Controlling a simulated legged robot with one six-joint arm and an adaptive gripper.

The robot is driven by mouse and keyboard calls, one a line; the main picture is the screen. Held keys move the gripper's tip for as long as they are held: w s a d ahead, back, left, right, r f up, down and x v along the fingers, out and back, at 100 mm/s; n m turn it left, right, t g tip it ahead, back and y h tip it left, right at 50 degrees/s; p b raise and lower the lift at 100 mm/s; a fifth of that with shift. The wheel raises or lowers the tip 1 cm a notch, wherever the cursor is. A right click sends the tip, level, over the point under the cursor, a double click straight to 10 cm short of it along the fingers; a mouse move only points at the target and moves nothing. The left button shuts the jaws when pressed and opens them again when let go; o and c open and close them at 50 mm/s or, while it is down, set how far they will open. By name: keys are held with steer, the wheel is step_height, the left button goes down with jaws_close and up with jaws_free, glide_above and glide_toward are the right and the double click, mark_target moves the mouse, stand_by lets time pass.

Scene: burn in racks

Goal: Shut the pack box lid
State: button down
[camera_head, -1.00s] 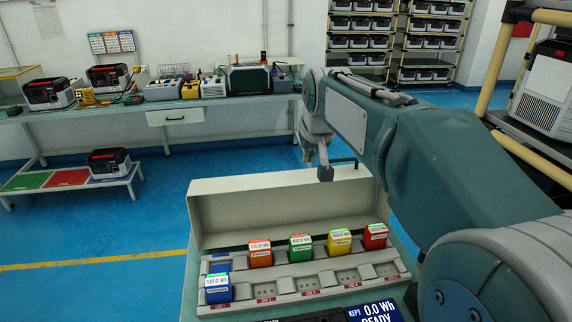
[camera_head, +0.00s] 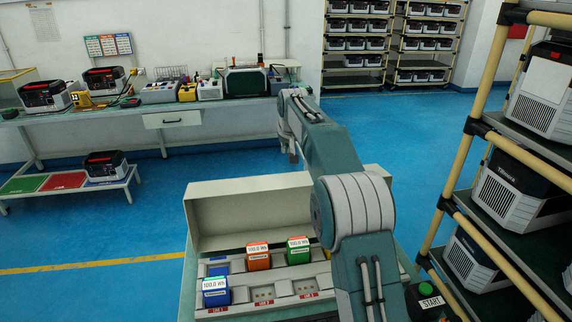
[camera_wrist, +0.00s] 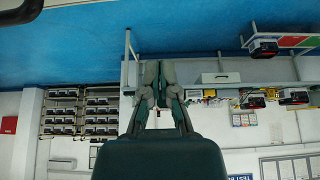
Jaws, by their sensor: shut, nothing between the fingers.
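The pack box (camera_head: 189,290) stands in the lower middle of the head view. Its pale grey lid (camera_head: 240,213) stands raised along the far side, so the box is open. A blue pack (camera_head: 216,293), an orange pack (camera_head: 258,258) and a green pack (camera_head: 298,252) sit inside. My arm hides the box's right part, with only a sliver of a yellow pack showing. My gripper (camera_head: 292,152) hangs beyond and above the lid's far side, apart from it as far as I can tell. In the wrist view my gripper (camera_wrist: 160,92) has its fingers together and empty.
A long workbench (camera_head: 80,125) with power units runs along the back wall. A low stand (camera_head: 110,185) is at the left. A pipe-frame rack (camera_head: 455,130) with units stands close on the right. Blue floor (camera_head: 150,225) is free between box and bench.

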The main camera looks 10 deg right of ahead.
steer(key=x, duration=1)
steer(key=shift+s+r, duration=0.25)
steer(key=shift+s, duration=0.8)
steer(key=shift+s+r, duration=0.25)
steer(key=shift+s, duration=0.8)
steer(key=shift+s, duration=0.1)
